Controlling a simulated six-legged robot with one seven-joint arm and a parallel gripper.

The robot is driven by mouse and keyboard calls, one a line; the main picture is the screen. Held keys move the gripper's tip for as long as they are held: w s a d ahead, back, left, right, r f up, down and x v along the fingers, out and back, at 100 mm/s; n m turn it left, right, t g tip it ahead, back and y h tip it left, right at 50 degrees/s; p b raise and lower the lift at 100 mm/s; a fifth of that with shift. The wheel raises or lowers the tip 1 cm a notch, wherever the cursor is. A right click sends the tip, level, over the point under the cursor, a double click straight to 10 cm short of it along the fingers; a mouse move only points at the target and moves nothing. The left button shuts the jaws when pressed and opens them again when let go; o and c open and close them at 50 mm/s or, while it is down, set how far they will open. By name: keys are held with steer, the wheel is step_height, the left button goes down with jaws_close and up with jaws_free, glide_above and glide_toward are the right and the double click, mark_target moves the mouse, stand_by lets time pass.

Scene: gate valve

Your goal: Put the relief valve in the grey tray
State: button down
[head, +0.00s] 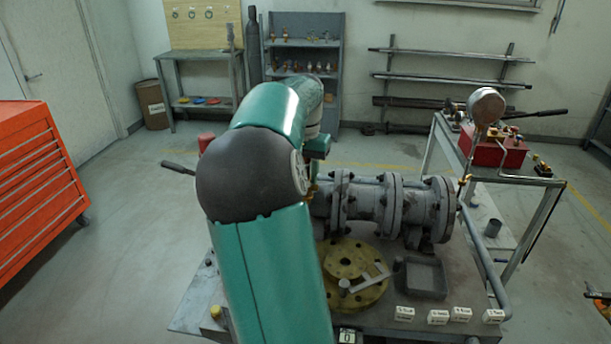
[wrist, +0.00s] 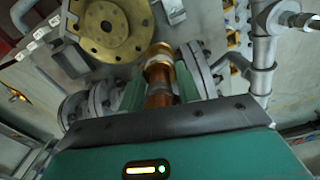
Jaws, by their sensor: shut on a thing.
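The relief valve (wrist: 159,72), a brass and copper-coloured cylinder, is between the green fingers of my gripper (wrist: 161,88) in the wrist view. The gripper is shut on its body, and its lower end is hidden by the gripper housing. In the head view my arm hides most of the gripper, which is by the left part of the flanged pipe. The grey tray (head: 421,278) is a shallow dark square on the bench, right of the yellow flange and in front of the pipe. It also shows in the wrist view (wrist: 71,61), left of the yellow flange.
The grey flanged pipe (head: 370,205) runs across the bench behind the tray. A yellow round flange (head: 350,262) with a metal square on it lies left of the tray. White labels (head: 438,317) line the front edge. A round gauge (head: 486,105) rises at the right.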

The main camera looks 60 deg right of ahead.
steer(key=shift+r, duration=1.1)
